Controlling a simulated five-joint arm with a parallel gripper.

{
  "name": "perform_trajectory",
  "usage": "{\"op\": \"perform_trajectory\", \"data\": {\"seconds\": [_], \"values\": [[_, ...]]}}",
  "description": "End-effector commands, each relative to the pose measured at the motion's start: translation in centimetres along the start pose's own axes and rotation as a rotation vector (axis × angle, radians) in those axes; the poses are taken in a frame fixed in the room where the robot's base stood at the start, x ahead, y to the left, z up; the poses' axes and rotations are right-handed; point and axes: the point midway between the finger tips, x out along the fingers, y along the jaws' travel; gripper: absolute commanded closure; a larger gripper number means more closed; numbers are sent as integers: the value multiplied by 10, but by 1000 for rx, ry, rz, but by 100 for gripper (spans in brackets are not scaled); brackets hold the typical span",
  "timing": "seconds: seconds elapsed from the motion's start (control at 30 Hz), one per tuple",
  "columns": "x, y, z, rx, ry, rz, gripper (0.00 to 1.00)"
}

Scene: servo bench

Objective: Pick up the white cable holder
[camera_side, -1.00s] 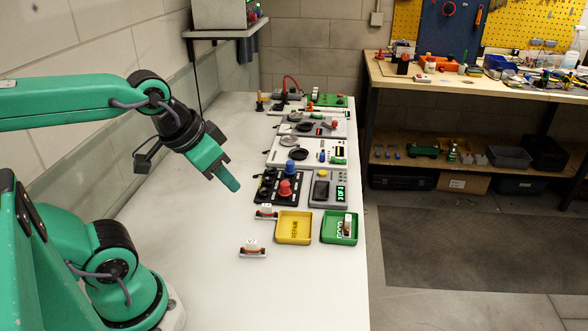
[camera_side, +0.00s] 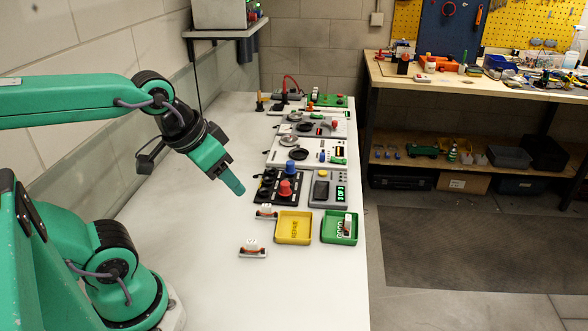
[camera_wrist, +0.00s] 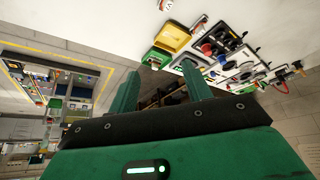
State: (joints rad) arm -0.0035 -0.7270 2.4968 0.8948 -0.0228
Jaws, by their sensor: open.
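One white cable holder (camera_side: 253,249) with a reddish-brown middle sits on the white bench at the front, left of the yellow tray. A second, similar white holder (camera_side: 266,212) sits behind it, near that tray's left edge. Another white piece (camera_side: 346,226) stands in the green tray. My gripper (camera_side: 238,189) hangs above the bench, higher than the holders and apart from them. Its two fingers are spread and empty in the wrist view (camera_wrist: 163,88). A white holder (camera_wrist: 165,5) is partly cut off at that view's top edge.
The yellow tray (camera_side: 280,239) and green tray (camera_side: 325,238) stand side by side near the bench's right edge. Behind them are a black panel with red and blue knobs (camera_side: 262,197) and a grey meter (camera_side: 314,203). The bench (camera_side: 190,265) is clear at left and front.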

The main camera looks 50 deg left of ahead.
Motion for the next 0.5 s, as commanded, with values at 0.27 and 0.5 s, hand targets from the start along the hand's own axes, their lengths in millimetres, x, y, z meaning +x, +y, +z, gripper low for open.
{"op": "perform_trajectory", "data": {"seconds": [0.27,0.5], "values": [[29,-5,-5,-152,-92,-17,51],[67,-13,-5,-352,-201,-54,51]]}}
